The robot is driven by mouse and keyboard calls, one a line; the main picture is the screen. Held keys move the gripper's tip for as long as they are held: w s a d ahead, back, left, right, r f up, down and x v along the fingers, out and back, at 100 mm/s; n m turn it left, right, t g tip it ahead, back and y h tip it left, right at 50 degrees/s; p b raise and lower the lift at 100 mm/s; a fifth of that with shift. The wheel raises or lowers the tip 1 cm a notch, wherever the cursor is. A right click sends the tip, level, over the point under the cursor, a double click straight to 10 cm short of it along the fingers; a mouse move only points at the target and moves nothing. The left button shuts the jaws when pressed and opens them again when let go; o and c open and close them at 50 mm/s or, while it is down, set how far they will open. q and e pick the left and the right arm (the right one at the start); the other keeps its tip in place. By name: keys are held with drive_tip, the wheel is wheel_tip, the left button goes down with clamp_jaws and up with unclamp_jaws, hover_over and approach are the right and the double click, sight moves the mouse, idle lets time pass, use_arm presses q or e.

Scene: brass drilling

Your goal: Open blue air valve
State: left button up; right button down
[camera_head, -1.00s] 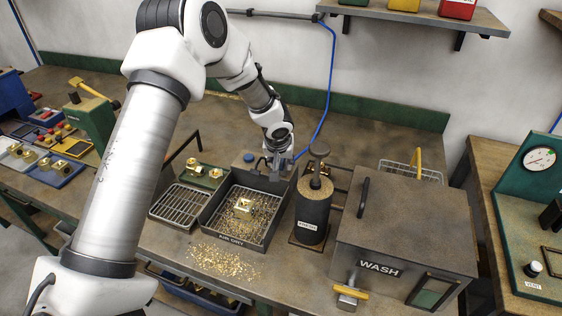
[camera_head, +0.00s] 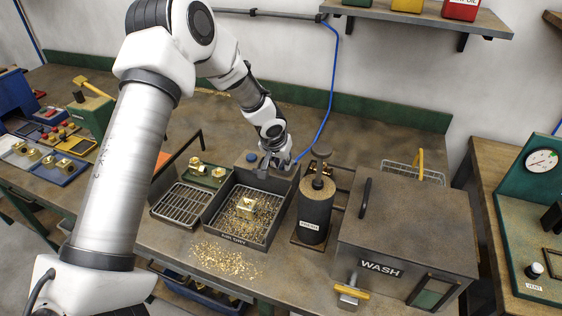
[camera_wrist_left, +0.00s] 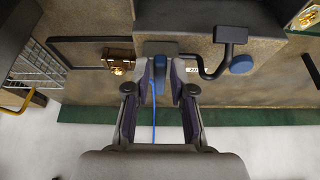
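The blue air valve handle (camera_wrist_left: 159,72) shows in the left wrist view as a short blue lever between my fingers, with a blue hose (camera_wrist_left: 154,112) behind it. My left gripper (camera_wrist_left: 162,75) is open, one finger on each side of the lever, with a narrow gap apparent; contact is unclear. In the head view my left gripper (camera_head: 273,168) is over the back edge of the air dry tray (camera_head: 237,239), and it hides the valve. A separate round blue knob (camera_head: 251,157) on a black bent bar is left of it. My right gripper is not in view.
A dark cylinder (camera_head: 315,214) stands just right of the tray, and the wash box (camera_head: 415,215) right of that. A brass part (camera_head: 246,207) lies among chips in the tray. A wire rack (camera_head: 182,204) is to the left. Brass chips litter the bench front.

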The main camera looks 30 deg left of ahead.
use_arm(q)
drive_tip(key=shift+w+f, duration=0.2)
drive_tip(key=shift+w, duration=0.05)
drive_tip(key=v, duration=1.2)
drive_tip(key=shift+w+a, duration=0.1)
